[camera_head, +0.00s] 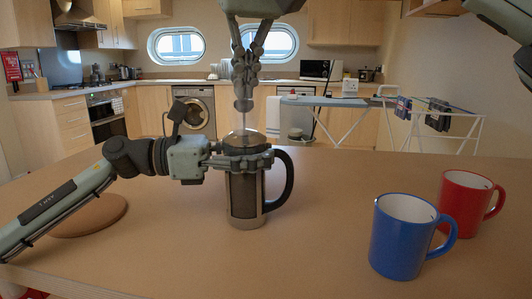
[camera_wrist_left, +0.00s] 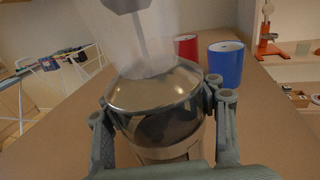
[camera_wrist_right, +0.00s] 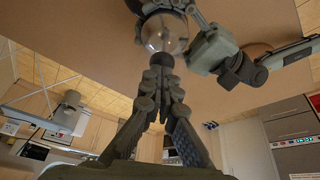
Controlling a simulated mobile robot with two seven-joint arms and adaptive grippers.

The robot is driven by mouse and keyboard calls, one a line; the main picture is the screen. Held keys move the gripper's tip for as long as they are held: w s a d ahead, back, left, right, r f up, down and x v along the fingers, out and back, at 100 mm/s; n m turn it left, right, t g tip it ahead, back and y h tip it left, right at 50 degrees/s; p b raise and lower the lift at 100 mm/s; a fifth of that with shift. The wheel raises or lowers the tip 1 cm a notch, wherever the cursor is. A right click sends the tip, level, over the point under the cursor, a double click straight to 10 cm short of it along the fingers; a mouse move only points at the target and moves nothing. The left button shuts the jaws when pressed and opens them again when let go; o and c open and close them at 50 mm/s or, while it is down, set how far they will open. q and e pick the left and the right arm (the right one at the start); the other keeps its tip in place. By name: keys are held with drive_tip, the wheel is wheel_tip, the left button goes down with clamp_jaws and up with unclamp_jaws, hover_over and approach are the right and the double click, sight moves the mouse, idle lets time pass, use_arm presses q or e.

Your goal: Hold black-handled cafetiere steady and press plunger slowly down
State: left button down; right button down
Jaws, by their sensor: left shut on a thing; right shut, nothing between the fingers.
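The cafetiere (camera_head: 247,200) stands upright on the table, with a black handle (camera_head: 283,180) on its right side. My left gripper (camera_head: 245,160) is shut around its upper body just below the lid; the left wrist view shows the fingers on both sides of the shiny domed lid (camera_wrist_left: 150,88). A thin plunger rod (camera_wrist_left: 141,45) rises from the lid. My right gripper (camera_head: 243,105) points straight down above the lid, shut with nothing between its fingers, its tips in line with the rod.
A blue mug (camera_head: 400,240) and a red mug (camera_head: 464,203) stand on the table (camera_head: 320,250) to the right. A round brown board (camera_head: 90,216) lies at the left, partly under my left arm. The tabletop between the cafetiere and the mugs is clear.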

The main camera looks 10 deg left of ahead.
drive_tip(key=shift+f, duration=1.3)
drive_tip(key=shift+r, duration=3.65)
use_arm(q)
drive_tip(key=shift+c, duration=2)
unclamp_jaws()
